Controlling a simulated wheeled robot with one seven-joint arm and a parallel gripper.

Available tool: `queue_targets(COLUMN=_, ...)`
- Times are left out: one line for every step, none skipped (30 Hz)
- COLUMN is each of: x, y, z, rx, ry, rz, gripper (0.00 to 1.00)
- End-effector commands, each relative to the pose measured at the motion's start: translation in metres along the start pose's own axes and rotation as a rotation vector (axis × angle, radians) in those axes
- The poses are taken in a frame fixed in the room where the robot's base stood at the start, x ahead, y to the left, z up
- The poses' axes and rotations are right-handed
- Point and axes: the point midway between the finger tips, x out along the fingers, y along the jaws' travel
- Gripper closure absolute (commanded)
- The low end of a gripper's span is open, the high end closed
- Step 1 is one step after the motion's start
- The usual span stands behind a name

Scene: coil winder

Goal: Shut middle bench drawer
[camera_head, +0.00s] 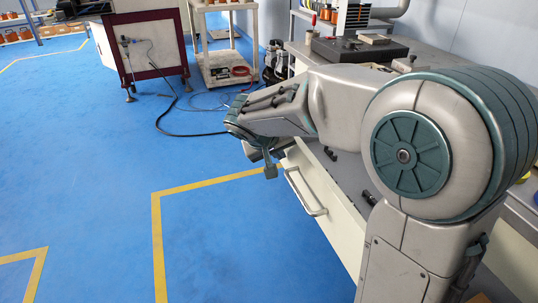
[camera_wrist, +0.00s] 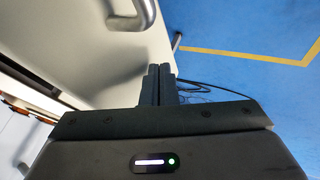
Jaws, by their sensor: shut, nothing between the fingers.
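The bench drawer (camera_head: 333,222) has a cream front with a silver bar handle (camera_head: 306,194). It stands pulled out from the bench, and its grey inside shows in the head view. My arm hides part of it, so I cannot tell how far out it is. My gripper (camera_head: 270,171) is at the far end of the drawer front, just beyond the handle. In the wrist view, my gripper (camera_wrist: 159,86) has its dark fingers together with nothing between them. The handle (camera_wrist: 134,14) and cream front (camera_wrist: 75,40) show there at upper left. I cannot tell whether the fingers touch the front.
Small dark items (camera_head: 330,153) lie in the drawer. The bench top (camera_head: 440,62) carries a dark block (camera_head: 360,50). A white cart (camera_head: 228,68) and a cream cabinet (camera_head: 150,45) stand behind. A black cable (camera_head: 175,128) lies on the floor. The blue floor at left is clear.

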Motion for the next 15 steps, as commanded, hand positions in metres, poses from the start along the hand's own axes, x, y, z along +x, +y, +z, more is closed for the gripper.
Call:
queue_targets(x=0.0008, y=0.0016, z=0.0001, rx=0.0, ry=0.0, rz=0.0, gripper=1.0)
queue_targets(x=0.001, y=0.0021, z=0.0001, rx=0.0, ry=0.0, rz=0.0, gripper=1.0)
queue_targets(x=0.0012, y=0.0025, z=0.0001, rx=0.0, ry=0.0, rz=0.0, gripper=1.0)
queue_targets(x=0.0012, y=0.0026, z=0.0001, rx=-0.001, ry=0.0, rz=0.0, gripper=1.0)
queue_targets(x=0.0012, y=0.0026, z=0.0001, rx=-0.001, ry=0.0, rz=0.0, gripper=1.0)
queue_targets(x=0.0012, y=0.0026, z=0.0, rx=-0.001, ry=0.0, rz=0.0, gripper=1.0)
queue_targets(x=0.0011, y=0.0026, z=0.0, rx=-0.001, ry=0.0, rz=0.0, gripper=1.0)
queue_targets(x=0.0011, y=0.0026, z=0.0, rx=-0.001, ry=0.0, rz=0.0, gripper=1.0)
queue_targets(x=0.0011, y=0.0026, z=0.0, rx=-0.001, ry=0.0, rz=0.0, gripper=1.0)
queue_targets(x=0.0011, y=0.0026, z=0.0, rx=-0.001, ry=0.0, rz=0.0, gripper=1.0)
queue_targets(x=0.0011, y=0.0026, z=0.0, rx=-0.001, ry=0.0, rz=0.0, gripper=1.0)
queue_targets(x=0.0012, y=0.0027, z=0.0, rx=-0.001, ry=0.0, rz=0.0, gripper=1.0)
queue_targets(x=0.0013, y=0.003, z=0.0, rx=0.0, ry=0.0, rz=0.0, gripper=1.0)
queue_targets(x=0.0016, y=0.0036, z=0.0, rx=0.0, ry=0.0, rz=0.0, gripper=1.0)
queue_targets(x=0.0023, y=0.0049, z=0.0001, rx=0.0, ry=0.0, rz=0.001, gripper=1.0)
